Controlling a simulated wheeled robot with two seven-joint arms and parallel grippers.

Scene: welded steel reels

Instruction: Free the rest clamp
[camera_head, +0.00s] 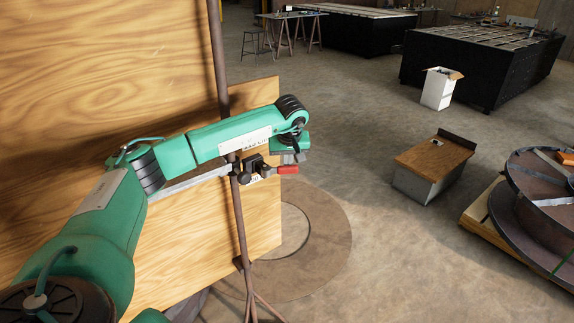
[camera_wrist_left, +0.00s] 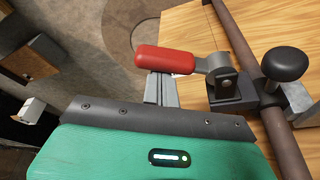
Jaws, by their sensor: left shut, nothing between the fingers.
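The rest clamp (camera_head: 251,168) is a dark toggle clamp on a thin brown upright post (camera_head: 240,220). Its red handle (camera_head: 288,170) points out to the right. In the left wrist view the red handle (camera_wrist_left: 170,60) lies across the picture, joined to a grey lever and the dark clamp body (camera_wrist_left: 228,88) with a black round knob (camera_wrist_left: 285,64). My left gripper (camera_head: 293,158) is just above the handle in the head view. In the left wrist view its shut, empty fingers (camera_wrist_left: 160,90) end at the handle, which partly hides the tips. I cannot tell whether they touch. My right gripper is not in view.
A large plywood panel (camera_head: 80,60) stands behind the post, and a grey bar (camera_head: 195,183) runs to it. A wood-topped box (camera_head: 435,158) and a steel reel (camera_head: 520,215) stand to the right. The floor between is clear.

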